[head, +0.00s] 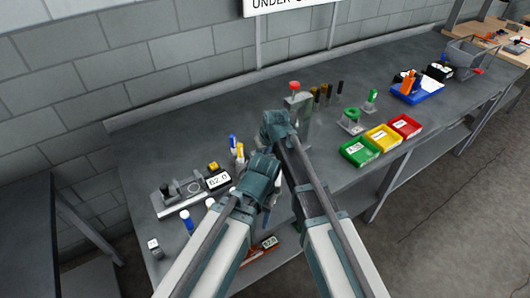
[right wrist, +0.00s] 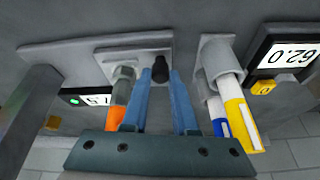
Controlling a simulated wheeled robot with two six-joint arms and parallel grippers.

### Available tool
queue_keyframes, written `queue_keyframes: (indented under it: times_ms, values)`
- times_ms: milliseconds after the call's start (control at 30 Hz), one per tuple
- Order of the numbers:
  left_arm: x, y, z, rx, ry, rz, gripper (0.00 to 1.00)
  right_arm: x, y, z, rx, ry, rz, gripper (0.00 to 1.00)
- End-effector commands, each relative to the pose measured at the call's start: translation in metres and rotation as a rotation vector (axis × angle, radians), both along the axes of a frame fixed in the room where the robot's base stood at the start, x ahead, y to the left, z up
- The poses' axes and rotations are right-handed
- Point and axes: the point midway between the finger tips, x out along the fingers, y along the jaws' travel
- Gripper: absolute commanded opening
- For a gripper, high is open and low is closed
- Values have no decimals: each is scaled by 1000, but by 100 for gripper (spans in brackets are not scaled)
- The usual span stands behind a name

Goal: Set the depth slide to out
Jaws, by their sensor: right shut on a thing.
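In the right wrist view my right gripper (right wrist: 160,80) is shut on a small black knob (right wrist: 161,67), which stands at a light plate (right wrist: 120,62) on a grey fixture. I take this knob to be the depth slide's handle; its slot and any markings are hidden. An orange-bodied part with a grey metal end (right wrist: 120,95) stands close beside the left finger. I cannot make out the left fingertips.
A grey holder (right wrist: 220,60) with blue and yellow pens (right wrist: 240,122) stands right of the fingers, next to a display (right wrist: 288,58). On the bench (head: 330,180) are green, yellow and red bins (head: 383,138) at right, a red-topped post (head: 295,88) behind the wrists.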

Motion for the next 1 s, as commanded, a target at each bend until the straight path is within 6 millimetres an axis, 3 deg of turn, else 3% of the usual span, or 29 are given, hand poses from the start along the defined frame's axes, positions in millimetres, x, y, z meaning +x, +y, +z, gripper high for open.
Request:
queue_keyframes:
  times_ms: [200, 233, 400, 767, 1000]
  values:
    - [0, 0, 0, 0, 0, 0, 57, -4, 4, -1, 7, 8, 4, 0]
    - [0, 0, 0, 0, 0, 0, 57, -4, 4, -1, 7, 8, 4, 30]
    - [0, 0, 0, 0, 0, 0, 57, -3, 3, -1, 7, 8, 4, 57]
    - [0, 0, 2, 0, 0, 0, 57, -3, 2, 1, 4, 4, 2, 57]
    - [0, 0, 18, 0, 0, 0, 57, -8, -2, 18, 4, 4, 2, 57]
